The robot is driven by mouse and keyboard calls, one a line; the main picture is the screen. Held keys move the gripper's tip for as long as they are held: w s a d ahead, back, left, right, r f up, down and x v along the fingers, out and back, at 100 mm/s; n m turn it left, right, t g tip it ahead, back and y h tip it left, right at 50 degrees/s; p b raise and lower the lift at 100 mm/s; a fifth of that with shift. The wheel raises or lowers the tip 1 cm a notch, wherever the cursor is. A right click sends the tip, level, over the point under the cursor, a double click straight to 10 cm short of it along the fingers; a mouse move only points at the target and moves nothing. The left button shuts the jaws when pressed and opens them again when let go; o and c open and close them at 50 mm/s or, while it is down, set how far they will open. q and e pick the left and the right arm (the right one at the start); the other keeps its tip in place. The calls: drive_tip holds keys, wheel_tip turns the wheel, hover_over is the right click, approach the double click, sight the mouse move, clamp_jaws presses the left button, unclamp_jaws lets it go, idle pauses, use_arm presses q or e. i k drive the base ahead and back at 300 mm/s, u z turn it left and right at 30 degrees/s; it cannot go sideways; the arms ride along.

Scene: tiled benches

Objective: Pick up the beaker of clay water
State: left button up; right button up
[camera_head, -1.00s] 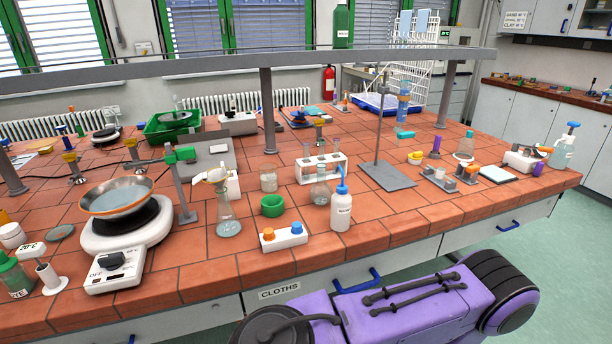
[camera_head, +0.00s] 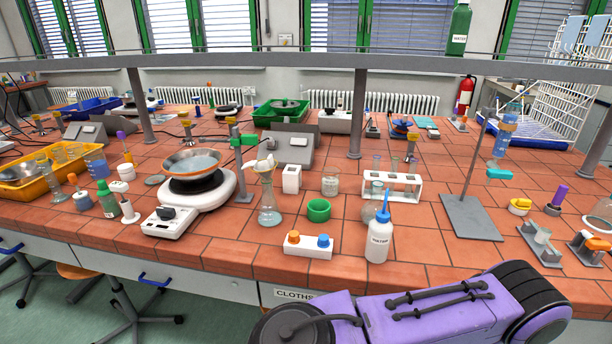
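A small glass beaker (camera_head: 330,184) with pale, cloudy content stands upright on the tiled bench, behind the green ring (camera_head: 319,210). It may be the clay water, but I cannot read a label on it. Another beaker (camera_head: 96,164), with bluish content, stands at the left beside the yellow tray (camera_head: 62,176); it looks less like clay water. A purple link of my own arm crosses the bottom of the view. Neither of my grippers is in view.
A hotplate with a metal bowl (camera_head: 192,162), a flask with a funnel (camera_head: 269,205), a white wash bottle (camera_head: 379,240) and a test tube rack (camera_head: 391,181) stand around the glass beaker. A shelf rail (camera_head: 300,62) spans the bench. Bare tiles lie at front left.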

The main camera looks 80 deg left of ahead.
sight(330, 182)
drive_tip(key=u, duration=0.9)
drive_tip(key=i, duration=0.8)
drive_tip(key=u, duration=0.85)
